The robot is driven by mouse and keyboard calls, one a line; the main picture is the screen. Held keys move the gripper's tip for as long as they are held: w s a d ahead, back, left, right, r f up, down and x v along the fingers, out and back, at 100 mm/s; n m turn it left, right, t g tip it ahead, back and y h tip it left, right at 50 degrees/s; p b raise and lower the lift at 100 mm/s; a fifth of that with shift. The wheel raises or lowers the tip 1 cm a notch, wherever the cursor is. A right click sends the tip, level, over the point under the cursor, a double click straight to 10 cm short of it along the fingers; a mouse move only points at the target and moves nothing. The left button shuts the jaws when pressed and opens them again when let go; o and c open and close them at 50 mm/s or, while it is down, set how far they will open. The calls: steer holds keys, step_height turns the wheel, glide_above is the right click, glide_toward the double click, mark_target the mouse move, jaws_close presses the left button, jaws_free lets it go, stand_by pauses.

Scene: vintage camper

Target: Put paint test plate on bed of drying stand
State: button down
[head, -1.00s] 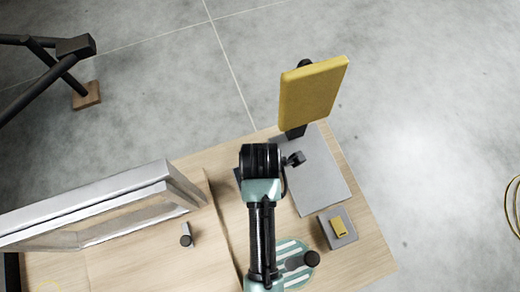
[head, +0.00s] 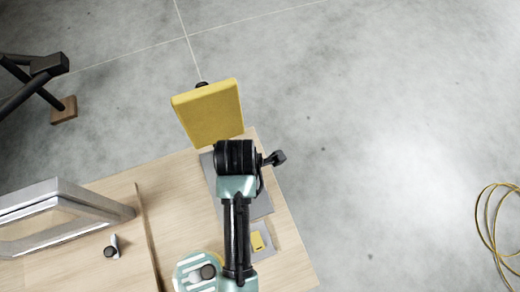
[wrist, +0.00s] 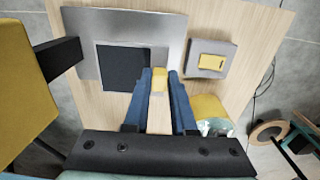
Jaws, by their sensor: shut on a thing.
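The drying stand has a flat grey base (wrist: 174,23), a dark square bed (wrist: 122,70), a black post (wrist: 57,62) and a large yellow panel. The panel (head: 212,112) rises beyond my wrist in the head view and fills the left of the wrist view (wrist: 22,85). My gripper (wrist: 160,82) is shut on a narrow pale piece with a yellow end (wrist: 158,112), seemingly the paint test plate. It appears beside the bed's right edge in the wrist view; its height above the base is unclear. In the head view my arm hides the fingers and much of the base.
A small grey block with a yellow top (head: 257,240) sits right of my arm. A round teal-and-white striped piece (head: 190,272) lies to the left. A grey metal frame (head: 110,207) and a small dark knob (head: 110,251) occupy the table's left side. A yellow cable loops on the floor.

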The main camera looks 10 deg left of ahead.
steer(key=f, duration=0.5)
steer(key=shift+s+a+p, duration=0.1)
steer(key=shift+a+p, duration=0.15)
steer(key=shift+p, duration=0.05)
steer(key=shift+d+f, duration=0.1)
steer(key=shift+f, duration=2.35)
steer(key=shift+f, duration=0.15)
steer(key=c, duration=0.7)
jaws_free()
steer(key=shift+c, duration=0.2)
